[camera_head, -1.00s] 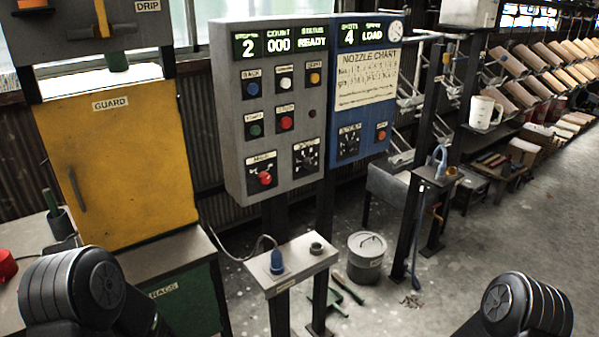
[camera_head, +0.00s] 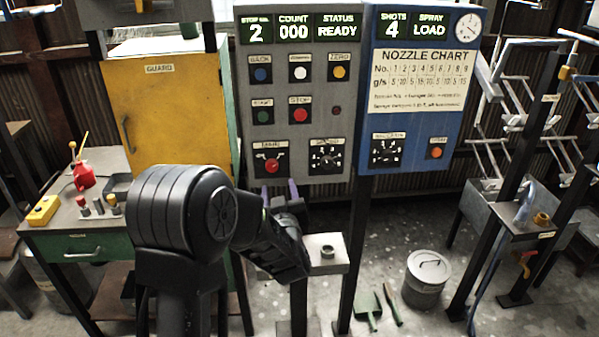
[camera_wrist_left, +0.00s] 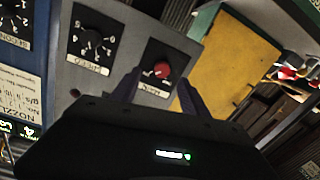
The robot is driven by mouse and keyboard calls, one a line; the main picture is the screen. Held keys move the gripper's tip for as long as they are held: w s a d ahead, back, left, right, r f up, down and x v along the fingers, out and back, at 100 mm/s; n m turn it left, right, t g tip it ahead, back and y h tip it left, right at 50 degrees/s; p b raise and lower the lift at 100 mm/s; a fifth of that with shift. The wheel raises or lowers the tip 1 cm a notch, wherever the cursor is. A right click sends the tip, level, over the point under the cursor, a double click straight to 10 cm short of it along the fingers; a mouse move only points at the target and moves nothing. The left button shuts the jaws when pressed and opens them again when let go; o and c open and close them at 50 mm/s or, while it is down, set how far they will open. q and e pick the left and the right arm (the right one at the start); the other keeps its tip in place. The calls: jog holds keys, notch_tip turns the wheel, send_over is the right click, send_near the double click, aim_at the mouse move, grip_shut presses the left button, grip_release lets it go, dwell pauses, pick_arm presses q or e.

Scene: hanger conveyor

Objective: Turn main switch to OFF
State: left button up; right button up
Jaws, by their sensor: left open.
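The main switch (camera_head: 271,166) is a red knob on a black plate at the lower left of the grey control panel (camera_head: 318,132). Its white mark is too small to read for certain. My left gripper (camera_head: 279,188) is open and empty, just below the switch in the head view, with my forearm in front of the panel's post. In the left wrist view the red knob of the main switch (camera_wrist_left: 162,70) shows between and beyond the two fingertips of the gripper (camera_wrist_left: 157,88), apart from them. My right gripper is out of view.
A speed dial (camera_head: 326,157) sits right of the switch, with push buttons above. The blue nozzle chart panel (camera_head: 418,95) adjoins on the right. A yellow guard cabinet (camera_head: 185,110) stands left. A small shelf (camera_head: 328,262) lies below the panel, near my forearm.

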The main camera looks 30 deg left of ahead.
aim_at(272, 167)
pick_arm(q)
jog(key=shift+y, duration=0.3)
jog(key=x, duration=0.2)
jog(key=p+x, duration=0.1)
jog(key=x, duration=0.2)
jog(key=r+p+x, duration=0.1)
jog(key=x, duration=0.2)
jog(key=shift+s+a, duration=0.25)
jog(key=shift+a, duration=0.05)
jog(key=shift+c, duration=0.4)
grip_shut()
